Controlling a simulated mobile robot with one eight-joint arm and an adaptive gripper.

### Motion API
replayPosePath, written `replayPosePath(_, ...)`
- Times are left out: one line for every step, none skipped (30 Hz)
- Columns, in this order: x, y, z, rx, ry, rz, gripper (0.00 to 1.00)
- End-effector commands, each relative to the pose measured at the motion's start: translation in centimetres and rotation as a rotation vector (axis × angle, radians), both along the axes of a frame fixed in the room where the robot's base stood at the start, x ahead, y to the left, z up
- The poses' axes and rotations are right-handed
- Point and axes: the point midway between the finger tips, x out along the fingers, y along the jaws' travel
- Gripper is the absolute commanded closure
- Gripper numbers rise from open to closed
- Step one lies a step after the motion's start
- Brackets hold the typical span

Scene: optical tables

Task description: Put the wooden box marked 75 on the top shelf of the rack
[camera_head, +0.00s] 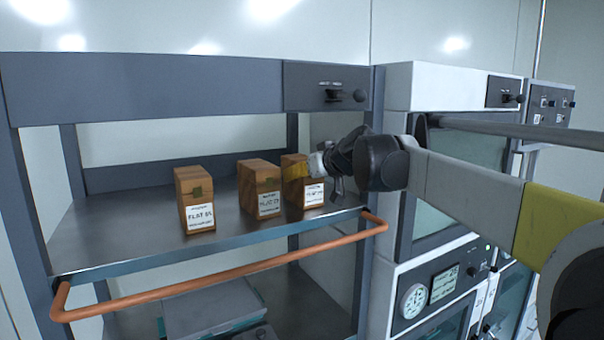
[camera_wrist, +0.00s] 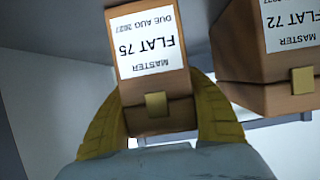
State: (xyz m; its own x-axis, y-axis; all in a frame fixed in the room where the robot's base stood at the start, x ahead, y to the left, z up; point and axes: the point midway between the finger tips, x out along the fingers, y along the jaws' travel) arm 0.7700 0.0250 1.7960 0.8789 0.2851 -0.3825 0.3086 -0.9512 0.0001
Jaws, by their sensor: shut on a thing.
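The wooden box marked FLAT 75 (camera_wrist: 148,45) shows upside down in the wrist view, between the two yellow fingers of my gripper (camera_wrist: 155,100). In the head view this box (camera_head: 293,192) is the rightmost of three, upright at the upper shelf (camera_head: 120,225) of the rack, near its front right. My gripper (camera_head: 299,171) is shut on the upper part of the box from the right. Whether its base touches the shelf is not clear. The FLAT 72 box (camera_wrist: 290,45) is close beside it; in the head view it is the middle box (camera_head: 259,190).
A third wooden box (camera_head: 195,200) stands farther left on the shelf. An orange rail (camera_head: 220,271) runs along the shelf front. A rack post (camera_head: 365,190) and a white oven cabinet (camera_head: 450,90) are at right. A grey case (camera_head: 215,305) lies below. The shelf's left end is clear.

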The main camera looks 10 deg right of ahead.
Motion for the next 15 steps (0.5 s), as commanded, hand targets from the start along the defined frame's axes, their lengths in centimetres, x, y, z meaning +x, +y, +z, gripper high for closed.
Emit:
replayPosePath(0.03,0.0,-0.1,0.0,0.0,0.0,0.37)
replayPosePath(0.03,0.0,-0.07,0.0,0.0,0.0,0.27)
replayPosePath(0.02,0.0,-0.05,0.0,0.0,0.0,0.24)
replayPosePath(0.02,0.0,-0.05,0.0,0.0,0.0,0.24)
replayPosePath(0.01,-0.01,-0.05,0.0,0.0,0.0,0.24)
replayPosePath(0.02,0.0,-0.04,0.0,0.0,0.0,0.24)
replayPosePath(0.01,-0.01,-0.04,0.0,0.0,0.0,0.24)
replayPosePath(0.01,-0.01,-0.04,0.0,0.0,0.0,0.24)
replayPosePath(0.01,-0.01,-0.04,0.0,0.0,0.0,0.24)
replayPosePath(0.0,-0.01,-0.02,0.0,0.0,0.0,0.24)
replayPosePath(0.0,-0.01,0.02,0.0,0.0,0.0,0.24)
replayPosePath(0.0,0.0,0.19,0.0,0.0,0.0,0.24)
replayPosePath(0.0,0.0,0.4,0.0,0.0,0.0,0.24)
replayPosePath(-0.26,-0.11,0.4,0.0,0.0,0.0,0.24)
replayPosePath(-0.67,-0.27,0.48,0.001,0.0,-0.001,0.24)
